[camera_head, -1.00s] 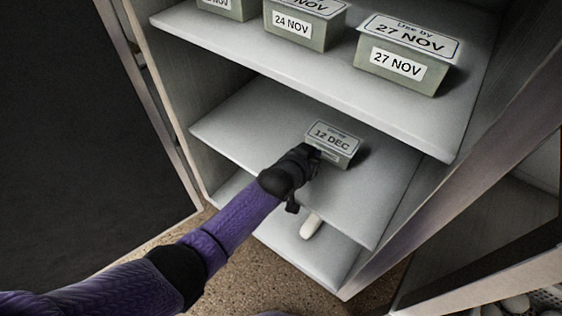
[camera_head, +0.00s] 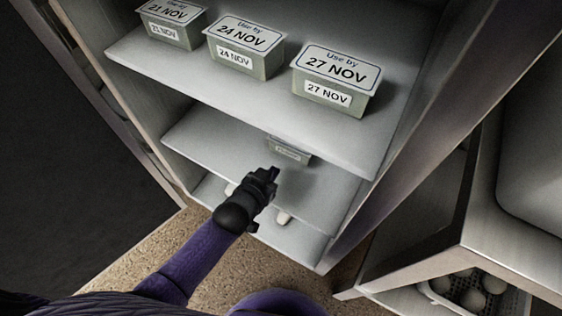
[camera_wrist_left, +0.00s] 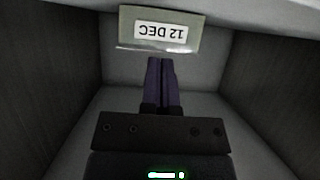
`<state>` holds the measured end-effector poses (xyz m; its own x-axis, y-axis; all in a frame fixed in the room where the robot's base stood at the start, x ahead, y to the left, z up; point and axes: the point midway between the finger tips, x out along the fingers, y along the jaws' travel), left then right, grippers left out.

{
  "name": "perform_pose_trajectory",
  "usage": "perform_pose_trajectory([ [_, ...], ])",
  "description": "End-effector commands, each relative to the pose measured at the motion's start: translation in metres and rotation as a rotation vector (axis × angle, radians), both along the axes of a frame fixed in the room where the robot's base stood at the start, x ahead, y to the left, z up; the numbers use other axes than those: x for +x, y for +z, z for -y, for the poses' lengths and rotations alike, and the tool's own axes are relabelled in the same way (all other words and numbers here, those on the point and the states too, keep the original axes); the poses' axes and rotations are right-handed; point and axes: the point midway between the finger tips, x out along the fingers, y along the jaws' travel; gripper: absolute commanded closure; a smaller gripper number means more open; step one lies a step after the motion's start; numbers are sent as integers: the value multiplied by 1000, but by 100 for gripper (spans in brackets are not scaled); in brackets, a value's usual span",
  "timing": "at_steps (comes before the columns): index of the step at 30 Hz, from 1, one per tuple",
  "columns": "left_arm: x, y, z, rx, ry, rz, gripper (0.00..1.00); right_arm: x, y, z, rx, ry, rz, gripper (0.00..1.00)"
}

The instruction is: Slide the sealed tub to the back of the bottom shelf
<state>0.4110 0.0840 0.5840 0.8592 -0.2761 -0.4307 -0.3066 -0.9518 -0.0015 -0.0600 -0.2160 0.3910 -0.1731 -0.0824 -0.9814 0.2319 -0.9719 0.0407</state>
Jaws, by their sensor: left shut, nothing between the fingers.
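The sealed tub (camera_head: 290,152) is pale green-grey and stands on the shelf below the row of dated tubs. The upper shelf's front edge hides its top in the head view. Its front label reads 12 DEC, upside down, in the left wrist view (camera_wrist_left: 160,32). My left gripper (camera_head: 269,174) is shut and empty in front of the tub. In the wrist view its closed fingertips (camera_wrist_left: 160,62) point at the tub's front, with a small gap showing. The tub's shelf (camera_head: 325,190) is bare around it. My right gripper is not in view.
Three tubs, marked 21 NOV (camera_head: 172,24), 24 NOV (camera_head: 243,47) and 27 NOV (camera_head: 336,79), stand on the upper shelf (camera_head: 240,95), which overhangs the tub. A lower surface (camera_head: 290,240) lies below. Side walls close in both sides. An open unit with a basket (camera_head: 510,300) is at right.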

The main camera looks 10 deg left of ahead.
Motion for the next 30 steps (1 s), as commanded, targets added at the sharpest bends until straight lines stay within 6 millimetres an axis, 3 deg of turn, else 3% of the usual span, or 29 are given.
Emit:
perform_pose_trajectory([
  [18, -83, 10, -26, 1, 0, -6, 100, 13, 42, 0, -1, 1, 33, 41],
  [30, -92, 8, -29, 0, 0, -5, 100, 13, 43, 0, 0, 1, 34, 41],
])
